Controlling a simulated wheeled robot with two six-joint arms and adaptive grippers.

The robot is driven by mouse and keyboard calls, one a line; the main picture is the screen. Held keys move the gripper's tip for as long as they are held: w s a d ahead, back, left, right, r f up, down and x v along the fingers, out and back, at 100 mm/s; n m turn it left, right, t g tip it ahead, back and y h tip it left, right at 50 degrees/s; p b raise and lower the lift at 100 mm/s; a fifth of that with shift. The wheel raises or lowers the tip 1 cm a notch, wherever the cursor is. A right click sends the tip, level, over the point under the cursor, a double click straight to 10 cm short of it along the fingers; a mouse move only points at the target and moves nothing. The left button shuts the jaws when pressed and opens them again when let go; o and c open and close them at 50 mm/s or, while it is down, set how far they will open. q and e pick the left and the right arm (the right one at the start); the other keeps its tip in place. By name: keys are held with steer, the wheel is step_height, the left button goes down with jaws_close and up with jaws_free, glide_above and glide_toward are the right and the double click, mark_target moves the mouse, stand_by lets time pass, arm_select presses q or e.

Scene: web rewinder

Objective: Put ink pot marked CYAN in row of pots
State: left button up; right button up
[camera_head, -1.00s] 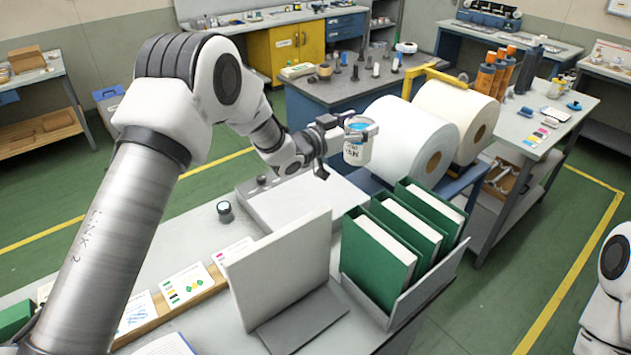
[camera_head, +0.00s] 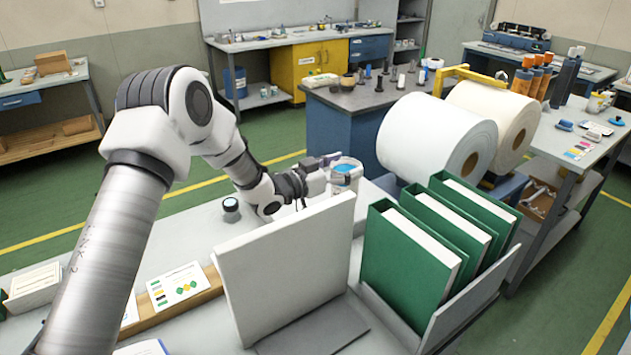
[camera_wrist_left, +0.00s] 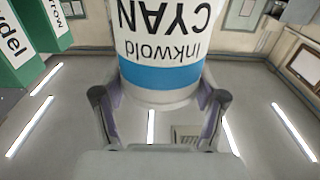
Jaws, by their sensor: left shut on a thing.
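The ink pot (camera_head: 349,170) is a white pot with a blue top, held above the bench behind a white upright panel. In the left wrist view the pot (camera_wrist_left: 165,45) fills the top centre, its label reading "Inkwold CYAN" upside down above a blue band. My left gripper (camera_head: 332,168) is shut on it, with one finger on each side in the wrist view (camera_wrist_left: 160,115). The panel hides part of the pot's lower side in the head view. I cannot make out a row of ink pots for certain. My right gripper is out of view.
The white panel (camera_head: 285,265) and green binders (camera_head: 415,255) in a grey rack stand close in front of the gripper. A small dark-lidded jar (camera_head: 231,210) sits on the bench to the left. Large white rolls (camera_head: 430,140) stand behind to the right.

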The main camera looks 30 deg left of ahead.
arm_select(q)
steer(key=s+a+f+p, duration=0.1)
steer(key=a, duration=0.1)
steer(key=s+a+f, duration=0.1)
steer(key=a+f, duration=0.1)
steer(key=s+a+f+p, duration=0.1)
steer(key=a, duration=0.1)
steer(key=shift+a+f+p, duration=0.2)
steer(key=shift+p, duration=0.1)
steer(key=shift+s, duration=0.15)
steer(key=o, duration=1.8)
steer(key=shift+f, duration=0.1)
